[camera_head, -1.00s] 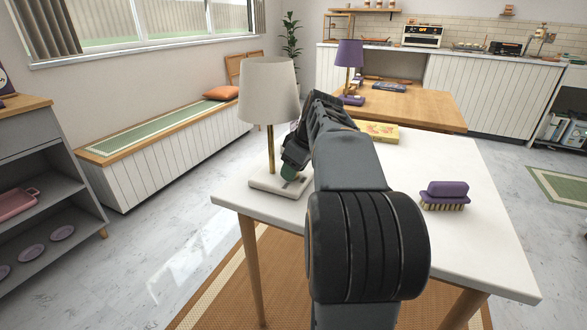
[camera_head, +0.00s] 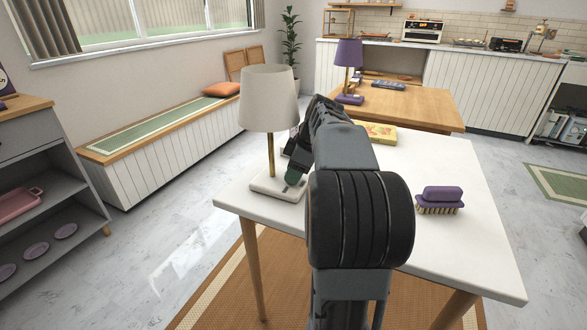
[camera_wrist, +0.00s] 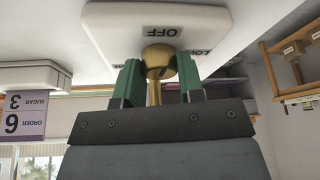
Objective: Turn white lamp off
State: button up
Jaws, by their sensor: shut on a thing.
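The white lamp (camera_head: 269,100) stands upright on the near white table, with a cream shade, a brass stem and a white base (camera_head: 268,187). In the wrist view, its base (camera_wrist: 110,25) shows upside down with an "OFF" label and a partly hidden "LOW" label. My gripper (camera_head: 293,176) is low at the right of the stem, at the base. In the wrist view, the green fingers of my gripper (camera_wrist: 159,76) are shut on the round brass knob (camera_wrist: 158,56). The knob's pointing direction is unclear. No clear glow shows on the shade.
The white table (camera_head: 440,245) also carries a purple brush (camera_head: 440,195) at the right and a yellow box (camera_head: 380,132) behind my arm. A purple lamp (camera_head: 349,53) stands on the wooden table (camera_head: 420,103) beyond. A bench (camera_head: 150,155) runs along the left wall.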

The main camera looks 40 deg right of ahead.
jog(key=o, duration=0.9)
jog(key=r, duration=0.1)
jog(key=s+d+r+p, duration=0.1)
jog(key=r+p, duration=0.1)
jog(key=shift+s+d, duration=0.25)
jog(key=shift+s, duration=0.1)
jog(key=s+d+p, duration=0.2)
jog(key=s+d, duration=0.5)
jog(key=s, duration=0.1)
jog(key=shift+d+f, duration=0.15)
jog(key=shift+d, duration=0.2)
jog(key=shift+w+a+p, duration=0.1)
jog(key=shift+p, duration=0.25)
